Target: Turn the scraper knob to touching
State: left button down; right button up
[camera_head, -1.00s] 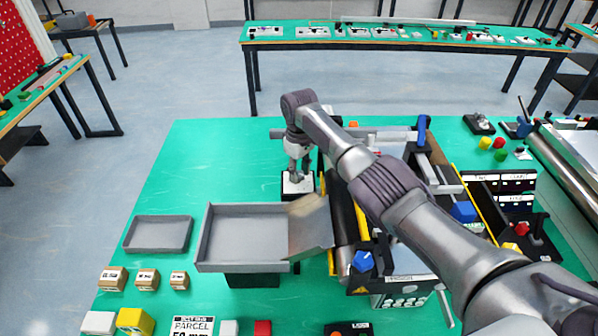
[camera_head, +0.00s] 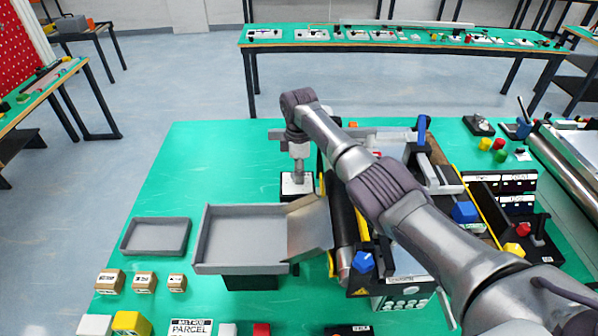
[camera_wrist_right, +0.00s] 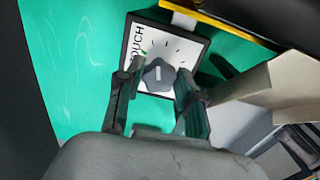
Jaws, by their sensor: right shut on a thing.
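In the head view my right gripper (camera_head: 298,174) points down onto the dial plate (camera_head: 291,188), and the knob is hidden there. The pointer appears to lie between the lettering side and the ticks. My left gripper is not in view.
A tilted metal scraper plate (camera_head: 310,228) and a grey tray (camera_head: 201,240) stand close in front of the dial. The conveyor (camera_head: 342,215) is just to the right, under my right arm. The green table left of the dial is clear.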

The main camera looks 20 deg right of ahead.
jog(key=shift+w+r+n, duration=0.15)
jog(key=shift+n, duration=0.25)
jog(key=o, duration=1)
jog(key=shift+c, duration=0.2)
jog(key=shift+o, duration=1)
